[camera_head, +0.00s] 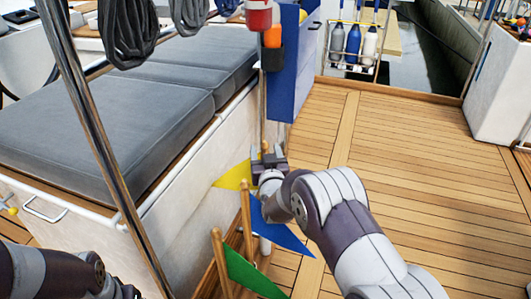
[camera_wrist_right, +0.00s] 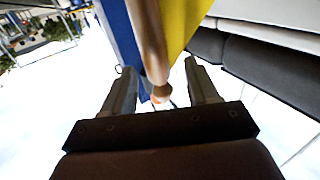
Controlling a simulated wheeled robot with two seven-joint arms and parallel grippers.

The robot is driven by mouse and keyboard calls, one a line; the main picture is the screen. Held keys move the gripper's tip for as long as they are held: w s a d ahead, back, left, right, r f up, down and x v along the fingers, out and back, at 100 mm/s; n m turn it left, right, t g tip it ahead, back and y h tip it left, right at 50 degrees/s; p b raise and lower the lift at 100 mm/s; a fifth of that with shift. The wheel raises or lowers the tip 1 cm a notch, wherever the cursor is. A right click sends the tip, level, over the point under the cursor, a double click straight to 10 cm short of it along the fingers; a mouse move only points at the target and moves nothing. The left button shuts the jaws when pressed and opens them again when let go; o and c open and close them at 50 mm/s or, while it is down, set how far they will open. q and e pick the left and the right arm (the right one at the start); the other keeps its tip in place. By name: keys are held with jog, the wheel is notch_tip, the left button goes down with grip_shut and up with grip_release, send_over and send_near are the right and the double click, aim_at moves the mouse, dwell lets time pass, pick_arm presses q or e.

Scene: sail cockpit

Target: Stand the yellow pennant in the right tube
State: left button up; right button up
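The yellow pennant (camera_head: 232,177) shows left of my right gripper (camera_head: 268,163) in the head view, partly hidden by it. In the right wrist view its yellow cloth (camera_wrist_right: 186,22) hangs beside a wooden staff (camera_wrist_right: 152,45) with a rounded end. The staff lies between the fingers of my right gripper (camera_wrist_right: 160,72), with gaps on both sides, so the gripper looks open around it. A blue pennant (camera_head: 280,232) and a green pennant (camera_head: 250,272) stand nearer on wooden staffs. I cannot make out the right tube.
Grey bench cushions (camera_head: 110,110) lie on the left, with a shiny metal pole (camera_head: 95,130) in front. A blue panel (camera_head: 287,70) stands behind my right gripper. A bottle rack (camera_head: 352,45) is at the back. The wooden deck (camera_head: 410,150) on the right is clear.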

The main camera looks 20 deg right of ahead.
jog(key=shift+s, duration=0.1)
jog(key=shift+s+p, duration=0.3)
jog(key=s+a+p, duration=0.1)
jog(key=s+p, duration=0.3)
jog(key=s, duration=0.8)
jog(key=shift+a, duration=0.3)
jog(key=shift+w, duration=0.1)
